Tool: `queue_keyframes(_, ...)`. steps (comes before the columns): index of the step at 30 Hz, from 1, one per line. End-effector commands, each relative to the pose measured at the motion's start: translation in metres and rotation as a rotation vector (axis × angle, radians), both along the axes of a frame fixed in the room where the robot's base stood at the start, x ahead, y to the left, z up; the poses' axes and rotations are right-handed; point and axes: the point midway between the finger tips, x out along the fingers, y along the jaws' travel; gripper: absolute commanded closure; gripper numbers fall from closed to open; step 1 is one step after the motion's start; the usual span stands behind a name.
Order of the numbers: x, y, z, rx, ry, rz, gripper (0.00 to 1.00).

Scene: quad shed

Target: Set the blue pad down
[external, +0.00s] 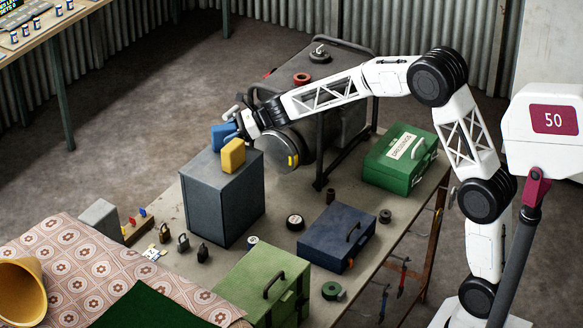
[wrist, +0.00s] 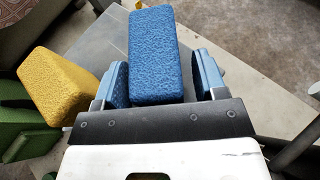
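The blue pad (external: 222,136) is at the far left edge of the grey cabinet's top in the external view. The fingers partly hide the pad in the external view. I cannot tell whether its underside touches the cabinet. A yellow pad (external: 233,155) stands on the grey cabinet (external: 222,200), just in front; it also shows in the wrist view (wrist: 62,85), left of my gripper.
The workbench (external: 285,265) holds a green first-aid-style case (external: 400,158), a blue toolbox (external: 337,237) and a light green box (external: 265,285). Small padlocks (external: 183,242) stand left of the cabinet.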

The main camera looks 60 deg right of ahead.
Motion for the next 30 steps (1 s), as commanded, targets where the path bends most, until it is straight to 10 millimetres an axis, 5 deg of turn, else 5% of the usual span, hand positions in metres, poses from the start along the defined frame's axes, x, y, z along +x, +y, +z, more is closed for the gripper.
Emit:
queue_keyframes(14, -0.007, -0.007, 0.007, -0.002, -0.002, 0.000, 0.35)
queue_keyframes(30, -0.055, -0.055, 0.035, 0.000, -0.001, -0.001, 0.35)
